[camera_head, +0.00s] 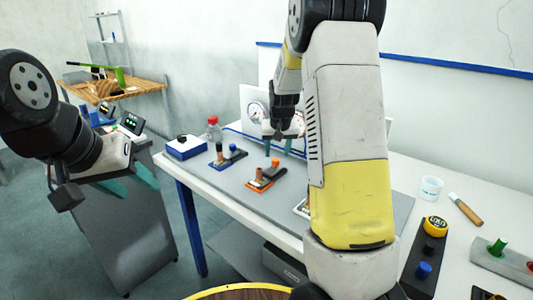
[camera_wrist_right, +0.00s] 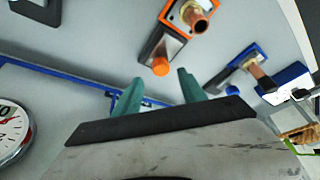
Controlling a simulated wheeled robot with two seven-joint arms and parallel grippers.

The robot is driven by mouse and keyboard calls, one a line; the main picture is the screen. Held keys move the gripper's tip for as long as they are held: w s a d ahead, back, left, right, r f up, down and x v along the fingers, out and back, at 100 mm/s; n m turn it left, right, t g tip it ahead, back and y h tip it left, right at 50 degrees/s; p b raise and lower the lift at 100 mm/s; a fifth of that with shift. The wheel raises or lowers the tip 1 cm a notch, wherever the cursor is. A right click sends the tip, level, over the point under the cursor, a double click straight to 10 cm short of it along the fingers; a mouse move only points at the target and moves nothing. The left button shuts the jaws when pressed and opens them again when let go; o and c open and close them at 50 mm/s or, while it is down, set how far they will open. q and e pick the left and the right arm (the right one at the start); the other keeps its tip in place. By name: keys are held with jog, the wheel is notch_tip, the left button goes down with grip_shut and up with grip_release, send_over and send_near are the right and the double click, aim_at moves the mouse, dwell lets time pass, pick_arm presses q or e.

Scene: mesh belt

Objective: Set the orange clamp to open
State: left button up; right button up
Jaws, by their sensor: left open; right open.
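The orange clamp (camera_head: 262,184) stands on the grey mat of the white table. It has an orange base plate, a copper-coloured post and a dark lever with an orange tip. In the right wrist view the clamp (camera_wrist_right: 172,28) is beyond the fingertips, its lever tip closest to them; how far the lever is raised I cannot tell. My right gripper (camera_head: 278,146) is open and empty, behind the clamp and apart from it; its teal fingers also show in the right wrist view (camera_wrist_right: 160,92). My left gripper (camera_head: 129,182) is open and empty, left of the table.
A blue clamp (camera_head: 226,158) is left of the orange one. A blue-and-white box (camera_head: 186,147), a bottle (camera_head: 213,130) and a gauge (camera_head: 257,111) stand around it. A button box (camera_head: 427,256) and a white cup (camera_head: 430,188) are at right. My right arm hides the table's middle.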

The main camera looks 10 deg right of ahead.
jog(key=shift+v, duration=1.95)
